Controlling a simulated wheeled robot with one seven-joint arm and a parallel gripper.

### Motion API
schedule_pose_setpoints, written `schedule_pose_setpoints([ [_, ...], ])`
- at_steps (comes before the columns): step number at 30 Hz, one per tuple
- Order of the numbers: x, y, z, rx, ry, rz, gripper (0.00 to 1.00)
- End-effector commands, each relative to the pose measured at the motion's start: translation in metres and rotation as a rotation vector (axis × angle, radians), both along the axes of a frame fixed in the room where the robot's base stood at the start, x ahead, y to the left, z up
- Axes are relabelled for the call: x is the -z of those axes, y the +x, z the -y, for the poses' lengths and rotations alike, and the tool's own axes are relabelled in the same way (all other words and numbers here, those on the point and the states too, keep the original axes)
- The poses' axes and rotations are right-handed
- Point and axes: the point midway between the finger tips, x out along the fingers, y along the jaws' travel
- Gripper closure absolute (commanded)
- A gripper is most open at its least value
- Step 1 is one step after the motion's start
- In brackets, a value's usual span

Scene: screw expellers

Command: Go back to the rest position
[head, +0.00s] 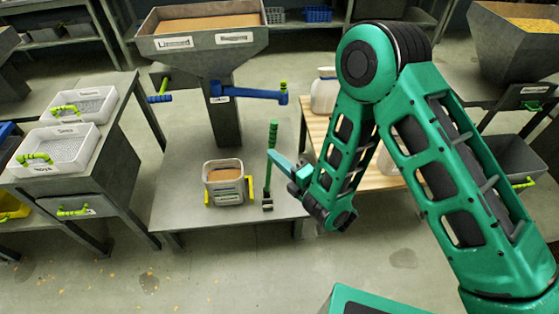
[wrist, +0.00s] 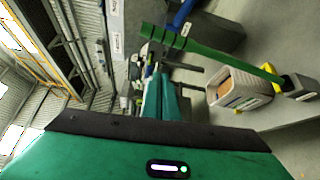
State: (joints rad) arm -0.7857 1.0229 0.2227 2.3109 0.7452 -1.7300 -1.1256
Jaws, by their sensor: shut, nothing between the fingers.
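My green arm reaches in from the right in the head view. My gripper (head: 276,158) is shut and empty, close to an upright green-handled tool (head: 270,170) on the low grey table (head: 180,190). I cannot tell whether they touch. In the wrist view the shut fingers (wrist: 168,82) lie just below the tool's green shaft (wrist: 215,55), which slants across the picture. Left of the tool stands a pale bin (head: 224,193) with brown material inside and yellow handles; it also shows in the wrist view (wrist: 232,88).
A grey hopper (head: 202,45) with a blue crank (head: 250,93) rises behind the bin. A side table at left holds white trays (head: 52,145) with green handles.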

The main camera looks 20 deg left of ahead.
Motion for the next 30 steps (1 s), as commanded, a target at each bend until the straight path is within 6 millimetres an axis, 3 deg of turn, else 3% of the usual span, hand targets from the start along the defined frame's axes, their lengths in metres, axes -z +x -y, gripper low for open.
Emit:
schedule_pose_setpoints([
  [6, 0.001, -0.007, 0.011, 0.0, 0.0, 0.0, 1.0],
  [23, 0.0, -0.005, 0.012, 0.005, 0.0, -0.001, 1.0],
  [26, -0.005, 0.011, 0.021, 0.045, -0.007, -0.018, 1.0],
  [30, -0.022, 0.065, 0.058, 0.194, -0.023, -0.091, 1.0],
])
